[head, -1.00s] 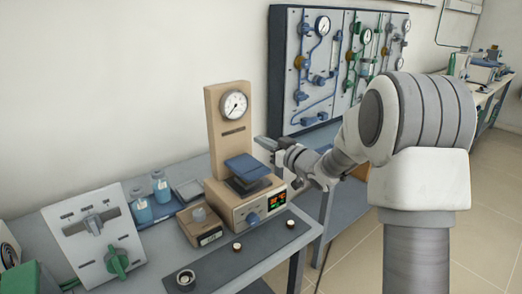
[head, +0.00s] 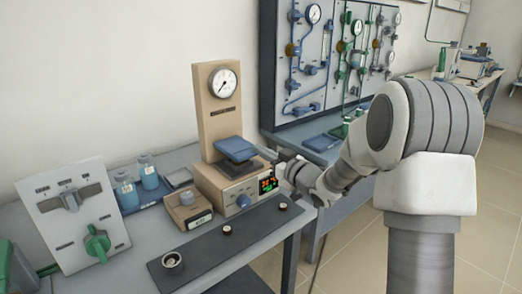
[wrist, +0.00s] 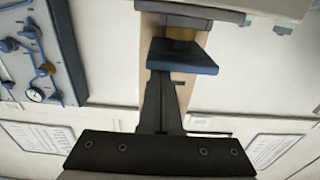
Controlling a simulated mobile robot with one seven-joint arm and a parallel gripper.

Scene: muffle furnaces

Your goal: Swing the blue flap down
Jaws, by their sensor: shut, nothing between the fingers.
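The blue flap (head: 237,149) stands tilted on the tan device with the dial, slightly raised over a dark plate (head: 240,168). It also shows in the wrist view (wrist: 183,56), just beyond my fingertips. My gripper (head: 280,157) is at the right side of the device, near the flap's right edge and at about its height. In the wrist view, my dark fingers (wrist: 161,85) are shut together with nothing between them. Whether the fingertips touch the flap I cannot tell.
The tan column (head: 218,105) with a round gauge rises behind the flap. A small tan box (head: 187,209), blue-capped bottles (head: 137,184) and a panel with a green knob (head: 72,213) stand to the left. A dark mat (head: 215,240) lies in front.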

